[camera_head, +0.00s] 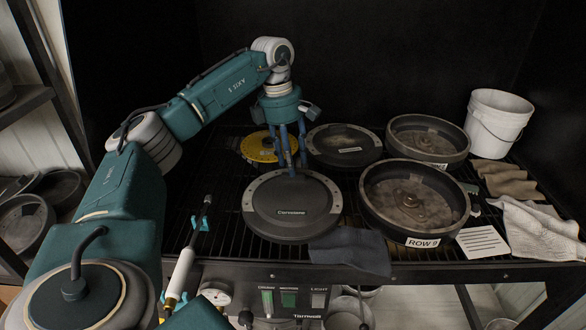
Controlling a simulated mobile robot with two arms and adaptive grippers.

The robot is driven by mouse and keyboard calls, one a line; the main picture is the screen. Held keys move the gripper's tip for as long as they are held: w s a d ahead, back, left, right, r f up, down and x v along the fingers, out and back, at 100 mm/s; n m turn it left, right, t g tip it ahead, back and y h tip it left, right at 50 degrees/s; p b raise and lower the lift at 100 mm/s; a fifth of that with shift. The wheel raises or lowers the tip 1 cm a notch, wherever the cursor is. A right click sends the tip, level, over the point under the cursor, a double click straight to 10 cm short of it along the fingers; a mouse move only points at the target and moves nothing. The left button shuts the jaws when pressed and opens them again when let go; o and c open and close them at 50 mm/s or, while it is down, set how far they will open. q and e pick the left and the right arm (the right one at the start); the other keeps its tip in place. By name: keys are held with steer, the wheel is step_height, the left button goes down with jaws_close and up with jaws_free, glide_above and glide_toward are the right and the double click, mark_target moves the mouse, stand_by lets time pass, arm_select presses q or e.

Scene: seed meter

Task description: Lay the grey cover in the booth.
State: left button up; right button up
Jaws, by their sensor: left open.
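A round dark grey cover (292,222) with a small label and lighter rim patches lies flat on the black grate of the booth, near the front middle. A second, similar dark round cover (345,158) lies behind it to the right. My left gripper (291,170) points down over the back part of the front cover. Its blue fingers are open with nothing held between them. I cannot tell whether the fingertips touch the cover. My right gripper is not in view. The booth (400,60) has black walls and a barred grate floor.
A yellow disc (256,148) lies behind my gripper. Two round pans (412,232) (425,122) stand at the right; the front one is labelled ROW 9. A white bucket (497,125), brown cloths (508,180), a white towel (540,230), a card (483,242) and a dark cloth (352,250) are around.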

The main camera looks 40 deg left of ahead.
arm_select(q)
step_height(320, 180, up, 9)
steer(key=a, duration=0.1)
steer(key=shift+s, duration=0.4)
steer(key=shift+f, duration=0.1)
